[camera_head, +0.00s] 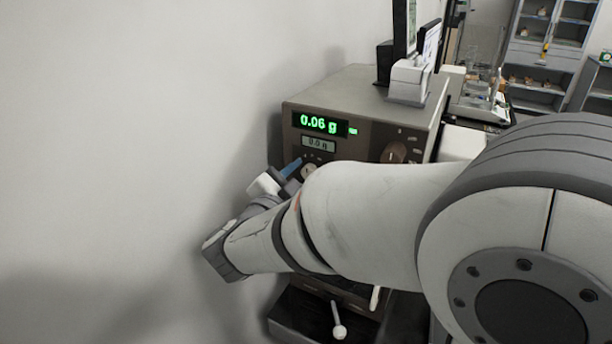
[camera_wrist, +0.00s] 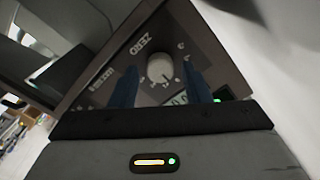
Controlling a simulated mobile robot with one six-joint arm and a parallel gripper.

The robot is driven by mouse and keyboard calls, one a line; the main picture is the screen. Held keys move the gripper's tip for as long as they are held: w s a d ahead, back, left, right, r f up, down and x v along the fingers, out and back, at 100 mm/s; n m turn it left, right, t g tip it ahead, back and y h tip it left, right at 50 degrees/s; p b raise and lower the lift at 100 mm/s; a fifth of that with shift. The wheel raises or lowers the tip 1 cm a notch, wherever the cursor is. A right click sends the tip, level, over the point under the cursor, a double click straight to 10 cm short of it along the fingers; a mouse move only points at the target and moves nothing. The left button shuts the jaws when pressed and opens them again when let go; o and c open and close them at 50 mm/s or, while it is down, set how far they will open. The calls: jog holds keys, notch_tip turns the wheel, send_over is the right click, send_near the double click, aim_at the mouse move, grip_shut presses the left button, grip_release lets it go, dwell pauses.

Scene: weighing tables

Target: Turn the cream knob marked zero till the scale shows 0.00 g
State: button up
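The scale (camera_head: 365,105) is a brown-grey box whose green display (camera_head: 319,124) reads 0.06 g. A smaller grey display (camera_head: 318,144) below it seems to read 0.0 g. The cream knob (camera_head: 308,171) sits under the displays, partly hidden by my arm. In the wrist view the cream knob (camera_wrist: 160,68) shows whole beside the word ZERO. My gripper (camera_wrist: 158,76) has its two blue fingers apart, one on each side of the knob, with gaps visible to both. Whether the fingertips reach past the knob's face cannot be told. In the head view one blue finger of my gripper (camera_head: 293,166) shows.
A larger brown knob (camera_head: 393,153) is on the panel to the right. A white lever (camera_head: 338,325) sticks out low at the front. Screens on a white stand (camera_head: 408,82) stand on the scale's top. A bare wall is close at left. Shelves (camera_head: 548,60) stand far back.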

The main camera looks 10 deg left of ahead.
jog(key=shift+d, duration=0.1)
jog(key=c, duration=0.8)
jog(key=shift+n+p, duration=0.3)
jog(key=shift+p, duration=0.05)
jog(key=shift+r+n+p, duration=0.15)
jog(key=shift+n+p, duration=2.25)
jog(key=shift+n, duration=0.2)
jog(key=shift+f, duration=0.2)
jog(key=o, duration=1)
jog(key=shift+c, duration=0.2)
